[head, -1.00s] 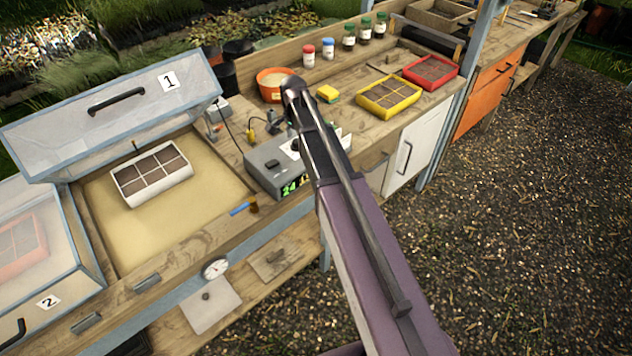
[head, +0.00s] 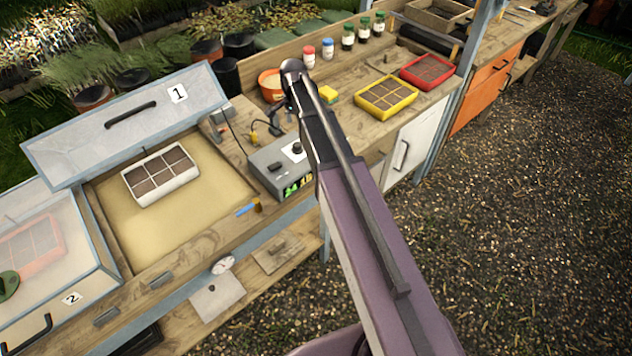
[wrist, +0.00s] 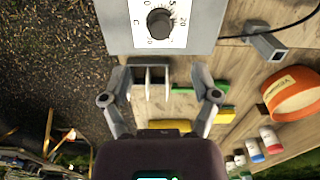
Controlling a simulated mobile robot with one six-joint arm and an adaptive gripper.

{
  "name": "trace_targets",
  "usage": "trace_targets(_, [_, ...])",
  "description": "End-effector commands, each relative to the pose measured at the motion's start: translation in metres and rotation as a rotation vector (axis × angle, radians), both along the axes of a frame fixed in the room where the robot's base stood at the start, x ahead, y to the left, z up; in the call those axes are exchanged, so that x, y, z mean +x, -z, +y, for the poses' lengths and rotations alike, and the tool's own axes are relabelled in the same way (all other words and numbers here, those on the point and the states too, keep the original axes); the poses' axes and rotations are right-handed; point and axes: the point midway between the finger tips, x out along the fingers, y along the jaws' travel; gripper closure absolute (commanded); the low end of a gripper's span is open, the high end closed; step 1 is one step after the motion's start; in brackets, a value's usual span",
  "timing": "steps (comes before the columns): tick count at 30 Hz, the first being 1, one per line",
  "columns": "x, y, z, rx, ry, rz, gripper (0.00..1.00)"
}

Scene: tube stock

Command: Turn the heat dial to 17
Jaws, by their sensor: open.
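The heat dial (head: 297,148) is a black knob on the top face of a grey control box (head: 268,170). In the wrist view the dial (wrist: 160,23) sits on a white scale plate with printed numbers, 20 on its right, near the top edge. The box's front display (head: 298,187) shows a green 24 and a yellow number too small to read surely. My gripper (wrist: 163,78) is open and empty. In the wrist view its fingers are apart, below the dial and not touching it. In the head view my arm hides part of the box's surroundings.
An open propagator (head: 120,195) with a white seed tray (head: 160,176) lies left of the box. An orange pot (head: 270,85), yellow sponge (head: 328,94), yellow tray (head: 386,97) and red tray (head: 428,71) stand behind and right. A cable crosses the bench by the box.

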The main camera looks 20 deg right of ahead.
Motion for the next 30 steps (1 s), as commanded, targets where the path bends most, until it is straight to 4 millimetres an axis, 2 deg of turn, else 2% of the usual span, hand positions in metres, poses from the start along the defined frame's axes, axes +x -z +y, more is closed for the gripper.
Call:
trace_targets(1, [0.0,-0.009,0.0,0.0,0.0,0.0,0.21])
trace_targets(6, [0.0,-0.023,0.0,0.0,0.0,0.0,0.21])
trace_targets(20, [0.0,-0.053,0.0,0.0,0.0,0.0,0.21])
trace_targets(22, [-0.01,-0.045,0.0,0.0,-0.029,0.0,0.21])
trace_targets(30, [-0.041,-0.033,0.001,0.0,-0.168,0.0,0.21])
